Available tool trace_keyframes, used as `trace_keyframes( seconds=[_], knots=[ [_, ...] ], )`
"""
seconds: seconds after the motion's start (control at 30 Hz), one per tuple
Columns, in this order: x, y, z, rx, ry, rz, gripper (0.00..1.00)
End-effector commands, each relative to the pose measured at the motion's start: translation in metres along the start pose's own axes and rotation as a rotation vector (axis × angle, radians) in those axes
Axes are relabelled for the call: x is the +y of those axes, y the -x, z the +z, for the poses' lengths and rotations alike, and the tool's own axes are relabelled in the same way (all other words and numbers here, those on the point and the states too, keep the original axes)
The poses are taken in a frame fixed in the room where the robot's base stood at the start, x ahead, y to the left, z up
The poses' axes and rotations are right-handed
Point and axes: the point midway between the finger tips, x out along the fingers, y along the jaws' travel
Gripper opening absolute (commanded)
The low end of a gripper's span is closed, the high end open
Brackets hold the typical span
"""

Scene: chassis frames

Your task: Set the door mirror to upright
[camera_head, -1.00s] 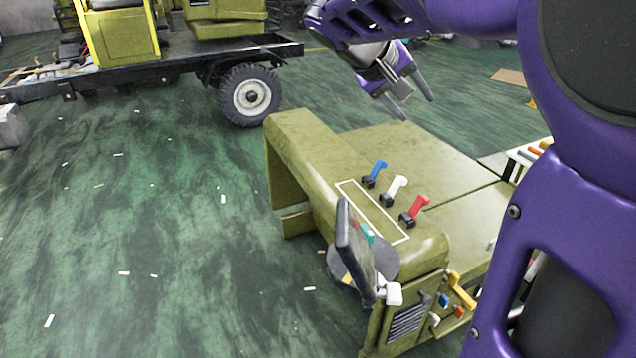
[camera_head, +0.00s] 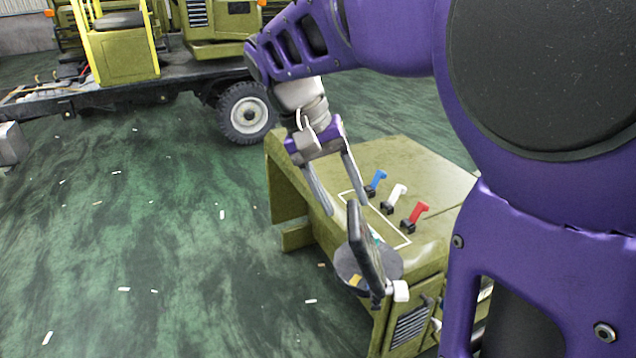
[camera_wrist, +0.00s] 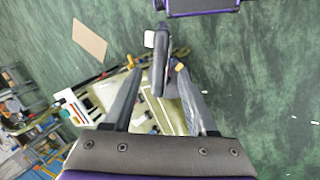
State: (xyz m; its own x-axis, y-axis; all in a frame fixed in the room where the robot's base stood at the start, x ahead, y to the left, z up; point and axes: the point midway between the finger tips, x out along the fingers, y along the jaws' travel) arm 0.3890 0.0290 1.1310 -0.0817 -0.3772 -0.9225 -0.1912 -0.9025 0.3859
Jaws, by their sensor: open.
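The door mirror (camera_head: 367,252) is a dark, thin rectangular plate seen nearly edge-on, by a round dark base and a white block at the near corner of the olive vehicle body (camera_head: 425,165). In the head view it leans, its top toward the left. My gripper (camera_head: 348,209) points down just above the mirror's top edge, its fingers open. In the wrist view the mirror (camera_wrist: 160,62) shows edge-on between the two spread finger ends, with a gap on each side. I cannot tell whether either finger touches it.
Blue (camera_head: 377,181), white (camera_head: 394,196) and red (camera_head: 416,214) levers stand on the olive top, close to the right of my gripper. A white outline is painted beside them. Another olive vehicle (camera_head: 120,60) stands behind. The green floor at left is mostly clear.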

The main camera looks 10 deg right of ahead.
Motion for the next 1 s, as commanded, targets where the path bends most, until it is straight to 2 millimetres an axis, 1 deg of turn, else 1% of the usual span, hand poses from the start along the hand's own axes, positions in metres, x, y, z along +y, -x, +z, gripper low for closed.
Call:
trace_keyframes(
  seconds=[0.03, 0.2, 0.3, 0.4, 0.5, 0.6, 0.87, 0.9, 0.97, 1.0],
  knots=[
    [-0.001, -0.014, 0.001, -0.003, 0.001, 0.002, 0.57],
    [0.0, -0.051, 0.001, -0.001, 0.001, 0.002, 0.57],
    [0.0, -0.069, 0.001, -0.002, 0.0, 0.002, 0.57],
    [0.0, -0.082, 0.0, 0.0, 0.001, 0.001, 0.57],
    [0.0, -0.091, 0.0, 0.0, 0.0, 0.001, 0.57],
    [0.0, -0.096, 0.0, 0.001, 0.0, 0.0, 0.57],
    [0.001, -0.097, 0.0, 0.002, 0.001, 0.0, 0.57],
    [0.001, -0.097, 0.0, 0.002, 0.0, 0.0, 0.56],
    [0.001, -0.097, 0.0, 0.002, 0.0, 0.0, 0.45],
    [0.001, -0.097, 0.0, 0.002, 0.0, 0.0, 0.38]
  ],
)
